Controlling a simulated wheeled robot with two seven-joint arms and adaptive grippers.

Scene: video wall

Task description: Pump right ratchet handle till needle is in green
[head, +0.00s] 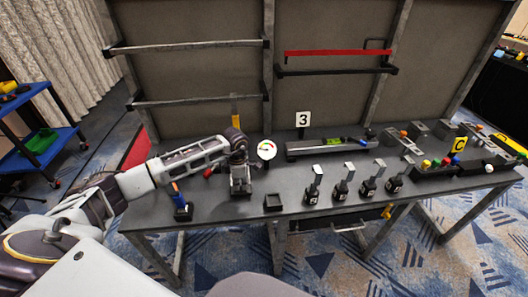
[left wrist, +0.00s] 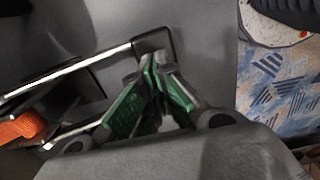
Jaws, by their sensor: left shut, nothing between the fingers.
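A round white gauge (head: 267,150) with a coloured dial stands at the back of the bench; its needle is too small to read. My left gripper (head: 240,192) points down over the bench, left of and in front of the gauge. Its green-padded fingers (left wrist: 156,66) are shut with nothing between them, tips close to a dark block with a metal rod (left wrist: 80,68). A lever with an orange and blue handle (head: 176,191) stands to its left. An upright orange bar (head: 236,108) shows behind my wrist; I cannot tell which is the right ratchet handle. My right gripper is out of view.
Several upright levers on dark bases (head: 341,188) line the bench front, right of a small black box (head: 273,202). A black tray (head: 434,172) with coloured balls is at the right. A blue cart (head: 50,150) stands left of the bench.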

